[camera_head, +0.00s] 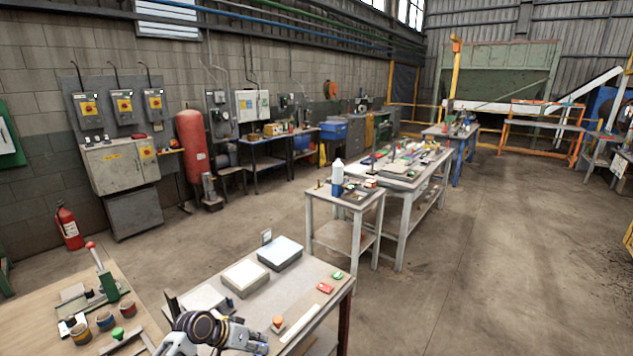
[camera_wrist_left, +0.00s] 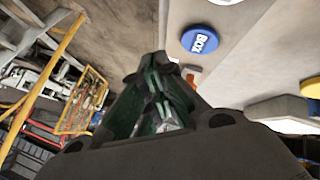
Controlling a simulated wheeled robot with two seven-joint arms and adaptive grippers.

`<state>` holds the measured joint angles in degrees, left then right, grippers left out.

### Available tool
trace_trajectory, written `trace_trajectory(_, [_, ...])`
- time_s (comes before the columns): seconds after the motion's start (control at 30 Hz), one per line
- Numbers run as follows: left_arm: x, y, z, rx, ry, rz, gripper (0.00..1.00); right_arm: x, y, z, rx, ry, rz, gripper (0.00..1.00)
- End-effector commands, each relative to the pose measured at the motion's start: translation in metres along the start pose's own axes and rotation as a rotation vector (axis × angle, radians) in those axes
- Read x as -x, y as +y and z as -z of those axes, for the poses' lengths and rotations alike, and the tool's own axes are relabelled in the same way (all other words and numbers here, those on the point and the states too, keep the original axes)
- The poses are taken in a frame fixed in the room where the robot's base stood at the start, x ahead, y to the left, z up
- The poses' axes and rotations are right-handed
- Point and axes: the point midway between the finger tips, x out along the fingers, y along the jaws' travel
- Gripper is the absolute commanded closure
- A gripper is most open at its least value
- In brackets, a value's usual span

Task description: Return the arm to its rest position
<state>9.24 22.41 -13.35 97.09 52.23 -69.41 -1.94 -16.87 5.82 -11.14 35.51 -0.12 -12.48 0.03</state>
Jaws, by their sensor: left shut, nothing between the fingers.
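My left arm (camera_head: 205,328) comes in low at the bottom edge of the head view, in front of the near table (camera_head: 300,310). Its dark gripper fingers (camera_wrist_left: 166,78) show in the middle of the left wrist view, closed together with nothing between them. A blue disc marked "BOX" (camera_wrist_left: 200,40) lies on a pale surface beyond the fingers, apart from them. My right gripper is in neither view.
On the near table are a pale slab (camera_head: 245,277), a grey box (camera_head: 280,253), a red piece (camera_head: 325,288) and a green piece (camera_head: 337,275). A wooden bench (camera_head: 140,320) with pots stands at left. Open floor (camera_head: 450,290) lies at right.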

Motion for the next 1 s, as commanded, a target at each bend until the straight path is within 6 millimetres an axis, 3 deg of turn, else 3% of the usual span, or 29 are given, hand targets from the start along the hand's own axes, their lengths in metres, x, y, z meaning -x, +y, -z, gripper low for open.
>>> trace_trajectory(0.2, [-0.002,0.019,-0.048,-0.042,-0.051,0.055,1.00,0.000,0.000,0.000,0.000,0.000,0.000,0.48])
trace_trajectory(0.47, [0.008,0.035,-0.096,-0.076,-0.096,0.136,1.00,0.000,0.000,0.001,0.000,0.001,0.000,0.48])
trace_trajectory(0.77, [0.034,0.047,-0.144,-0.087,-0.138,0.246,1.00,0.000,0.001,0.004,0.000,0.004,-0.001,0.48])
trace_trajectory(1.0, [0.066,0.052,-0.178,-0.073,-0.167,0.348,1.00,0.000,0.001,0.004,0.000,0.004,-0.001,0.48])
